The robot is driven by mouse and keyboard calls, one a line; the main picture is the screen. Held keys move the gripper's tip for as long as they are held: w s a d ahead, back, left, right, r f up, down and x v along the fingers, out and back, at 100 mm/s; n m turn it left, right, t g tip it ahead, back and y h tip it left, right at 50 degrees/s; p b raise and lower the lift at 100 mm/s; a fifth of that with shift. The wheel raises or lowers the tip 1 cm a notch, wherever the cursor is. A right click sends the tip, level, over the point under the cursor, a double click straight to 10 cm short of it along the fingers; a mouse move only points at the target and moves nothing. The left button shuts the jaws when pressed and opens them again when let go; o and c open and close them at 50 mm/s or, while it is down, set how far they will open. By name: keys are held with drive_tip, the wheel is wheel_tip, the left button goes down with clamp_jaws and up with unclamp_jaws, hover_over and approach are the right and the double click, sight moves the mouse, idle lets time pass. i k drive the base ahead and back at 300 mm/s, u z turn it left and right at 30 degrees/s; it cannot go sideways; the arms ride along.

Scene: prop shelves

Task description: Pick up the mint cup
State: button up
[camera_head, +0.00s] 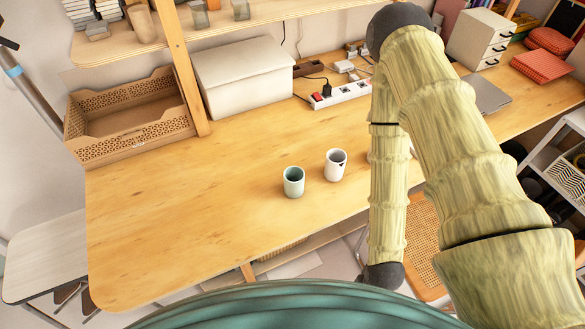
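The mint cup (294,182) stands upright on the wooden table (200,230), near the middle of its front half. A white cup (336,165) with a small dark mark stands just right of it and slightly farther back, with a small gap between them. My arm rises at the right, bends at the top, and comes down to the right of both cups. The arm's lower end stops at a dark joint near the table's front edge. My gripper cannot be seen in this view. Neither cup is touched by any part of my arm that shows.
A perforated wooden crate (130,152) and a white box (242,75) stand at the back left beside a shelf post (182,68). A white power strip (341,95) lies behind the cups. The table left of the mint cup is clear. My arm hides part of the right side.

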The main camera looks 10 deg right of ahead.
sight(294, 177)
drive_tip(key=u, duration=0.9)
drive_tip(key=k, duration=1.1)
drive_tip(key=u, duration=0.15)
drive_tip(key=i, duration=0.35)
drive_tip(key=u, duration=0.05)
